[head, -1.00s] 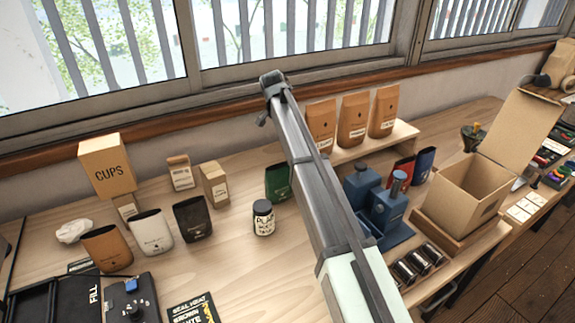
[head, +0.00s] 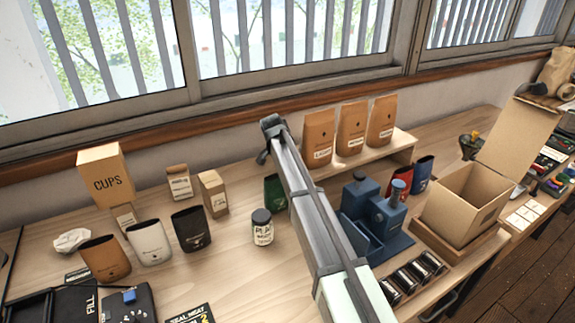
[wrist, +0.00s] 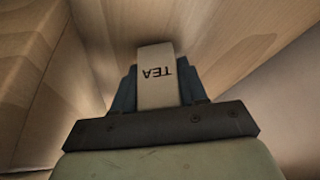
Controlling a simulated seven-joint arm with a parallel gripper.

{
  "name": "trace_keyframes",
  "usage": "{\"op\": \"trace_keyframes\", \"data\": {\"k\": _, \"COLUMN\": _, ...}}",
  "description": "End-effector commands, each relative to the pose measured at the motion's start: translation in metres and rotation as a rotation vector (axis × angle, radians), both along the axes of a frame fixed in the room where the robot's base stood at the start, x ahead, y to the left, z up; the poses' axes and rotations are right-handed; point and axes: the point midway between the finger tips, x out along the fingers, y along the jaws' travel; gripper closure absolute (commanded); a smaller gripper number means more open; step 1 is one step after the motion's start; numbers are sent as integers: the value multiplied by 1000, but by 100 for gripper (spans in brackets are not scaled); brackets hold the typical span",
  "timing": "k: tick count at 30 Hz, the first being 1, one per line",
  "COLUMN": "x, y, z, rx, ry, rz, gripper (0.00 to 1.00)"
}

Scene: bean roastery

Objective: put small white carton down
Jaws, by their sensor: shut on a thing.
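The small white carton (wrist: 157,93), marked "TEA", shows in the wrist view between the two blue fingers of my gripper (wrist: 156,72). The fingers are shut on its sides. The lettering appears upside down in that view. Pale wooden surfaces lie around and beyond the carton; whether it touches any of them I cannot tell. In the head view my arm crosses the middle of the bench, and neither my gripper nor the carton can be made out there.
A low wooden shelf (head: 398,153) carries brown bags (head: 351,128). Blue equipment (head: 372,215) and an open cardboard box (head: 462,205) stand right of my arm. A dark-lidded jar (head: 262,228), pouches (head: 148,243) and small cartons (head: 213,192) stand left. Some bench front-left of my arm is bare.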

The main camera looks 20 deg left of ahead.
Motion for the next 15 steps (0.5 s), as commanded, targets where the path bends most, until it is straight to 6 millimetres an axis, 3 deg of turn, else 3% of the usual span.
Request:
{"op": "trace_keyframes", "data": {"k": 12, "x": 0, "y": 0, "z": -5, "rx": 0, "ry": 0, "rz": 0, "gripper": 87}}
{"op": "trace_keyframes", "data": {"k": 13, "x": 0, "y": 0, "z": -5, "rx": 0, "ry": 0, "rz": 0, "gripper": 56}}
{"op": "trace_keyframes", "data": {"k": 15, "x": 0, "y": 0, "z": -4, "rx": 0, "ry": 0, "rz": 0, "gripper": 49}}
